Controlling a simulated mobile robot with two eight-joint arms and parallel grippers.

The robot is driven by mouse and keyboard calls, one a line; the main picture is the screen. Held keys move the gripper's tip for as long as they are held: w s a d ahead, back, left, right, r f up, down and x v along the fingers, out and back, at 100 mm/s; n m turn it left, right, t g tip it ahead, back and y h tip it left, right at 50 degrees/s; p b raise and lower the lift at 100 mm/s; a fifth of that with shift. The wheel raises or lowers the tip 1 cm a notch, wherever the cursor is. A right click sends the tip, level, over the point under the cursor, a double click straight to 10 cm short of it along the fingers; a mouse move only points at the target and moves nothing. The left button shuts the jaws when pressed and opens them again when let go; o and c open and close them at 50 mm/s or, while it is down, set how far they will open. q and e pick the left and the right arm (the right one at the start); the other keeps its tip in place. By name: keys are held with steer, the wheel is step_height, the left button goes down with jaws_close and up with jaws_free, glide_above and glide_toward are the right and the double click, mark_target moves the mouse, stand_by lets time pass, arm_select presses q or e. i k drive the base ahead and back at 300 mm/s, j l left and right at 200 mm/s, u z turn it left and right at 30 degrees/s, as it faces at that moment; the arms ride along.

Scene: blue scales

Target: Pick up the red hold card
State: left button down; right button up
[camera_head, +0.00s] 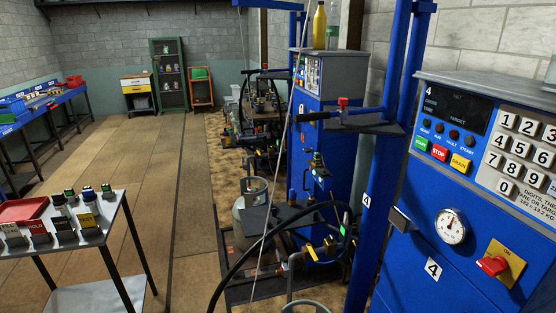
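The red hold card (38,227) stands in a small dark holder near the front of the steel table (110,209) at the lower left. The word HOLD shows on it in pale letters. It stands in a row between a pale card (12,231) on its left and a grey card (63,224) on its right. A yellow card (88,220) stands at the right end of the row. Neither of my grippers is in view.
A red tray (22,209) and several small dark bottles are behind the cards. A blue scale cabinet (415,270) with a keypad and gauge fills the right side. Hoses and a gas cylinder (250,215) crowd the middle. The floor (130,165) beyond the steel table is clear.

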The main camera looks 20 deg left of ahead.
mark_target(36, 227)
steer(key=u, duration=2.45)
steer(key=i+j, duration=0.35)
steer(key=i+j+u, duration=0.1)
steer(key=i+j, duration=0.25)
steer(key=j, duration=0.2)
steer(key=i+u, duration=0.1)
steer(key=i, duration=0.35)
steer(key=i+l+u, duration=0.1)
steer(key=i, duration=0.4)
steer(key=i+l+u, duration=0.1)
steer(key=i, duration=0.35)
steer(key=i+l, duration=0.4)
steer(key=i+l+u, duration=0.05)
steer(key=l, duration=0.05)
